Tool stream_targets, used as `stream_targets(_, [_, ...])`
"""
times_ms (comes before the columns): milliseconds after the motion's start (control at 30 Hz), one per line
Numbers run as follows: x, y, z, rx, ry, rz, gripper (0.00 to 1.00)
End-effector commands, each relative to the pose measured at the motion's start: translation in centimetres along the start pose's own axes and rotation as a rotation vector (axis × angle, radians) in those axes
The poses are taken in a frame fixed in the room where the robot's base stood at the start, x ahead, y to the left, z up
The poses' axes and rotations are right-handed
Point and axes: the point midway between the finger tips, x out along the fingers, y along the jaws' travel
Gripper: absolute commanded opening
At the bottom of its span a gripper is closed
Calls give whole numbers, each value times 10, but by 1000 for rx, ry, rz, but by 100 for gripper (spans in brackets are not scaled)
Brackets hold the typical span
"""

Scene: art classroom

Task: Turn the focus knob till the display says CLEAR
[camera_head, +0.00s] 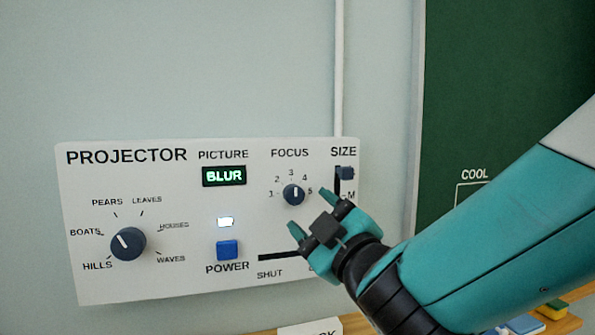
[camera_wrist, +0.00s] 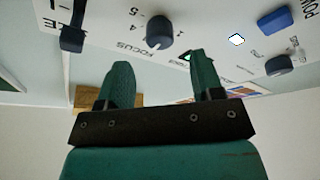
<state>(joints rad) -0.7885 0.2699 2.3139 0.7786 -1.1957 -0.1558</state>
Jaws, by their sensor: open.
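The focus knob (camera_head: 293,195) is a dark round knob on the white projector panel (camera_head: 190,275), with its white mark pointing up, near 3. The small display (camera_head: 224,176) under PICTURE reads BLUR in green letters. My gripper (camera_head: 311,213) is open and empty, just below and right of the focus knob, apart from it. In the wrist view the focus knob (camera_wrist: 159,32) shows above and between the open fingertips of my gripper (camera_wrist: 160,65). The display is mostly hidden there behind the right finger.
A blue power button (camera_head: 228,249) sits below a lit white lamp (camera_head: 225,221). A picture selector knob (camera_head: 128,244) is at left, pointing up-left. A dark size slider (camera_head: 345,173) is close to the right of the focus knob. A slot marked SHUT is partly hidden by my gripper.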

Motion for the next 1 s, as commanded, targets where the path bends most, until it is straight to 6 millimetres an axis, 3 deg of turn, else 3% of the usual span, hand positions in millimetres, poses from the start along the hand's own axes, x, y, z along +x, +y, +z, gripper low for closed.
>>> stream_targets(100, [24,5,-4,-1,-3,-1,60])
stream_targets(300, [48,3,-2,-2,-2,0,60])
stream_targets(767, [57,0,0,0,-1,0,60])
stream_targets(1000, [57,0,0,-1,-1,0,12])
